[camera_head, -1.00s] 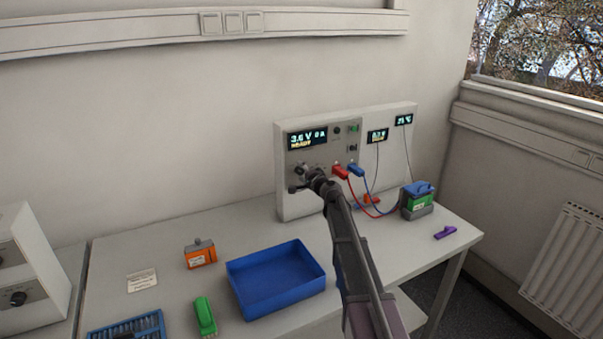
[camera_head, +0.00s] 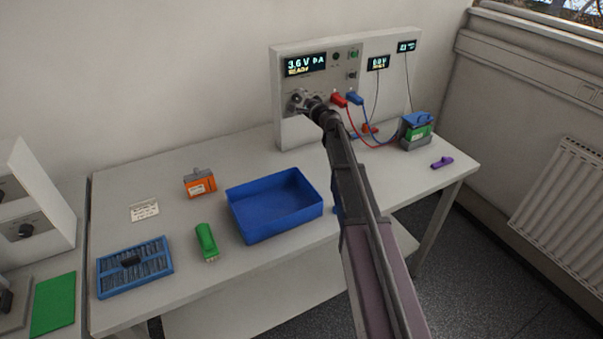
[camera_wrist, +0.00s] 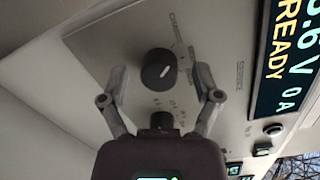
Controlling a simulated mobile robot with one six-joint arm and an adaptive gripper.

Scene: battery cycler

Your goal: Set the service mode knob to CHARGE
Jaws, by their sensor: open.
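The service mode knob (camera_wrist: 158,70) is a round dark knob with a white pointer mark on the grey cycler panel (camera_wrist: 125,45). In the wrist view my gripper (camera_wrist: 161,82) is open, with one finger on each side of the knob and gaps between. I cannot tell how deep the fingers reach. In the head view my gripper (camera_head: 303,103) is at the panel's lower left and partly covers the knob area. The display (camera_head: 305,65) reads 3.6 V, 0 A, READY.
Red (camera_head: 338,99) and blue (camera_head: 355,97) plugs with cables sit just right of my gripper. The cables run towards a green and blue battery (camera_head: 417,130). A blue tray (camera_head: 245,232), orange block (camera_head: 200,184) and green block (camera_head: 206,241) lie on the table. A second dark round part (camera_wrist: 161,120) is below the knob.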

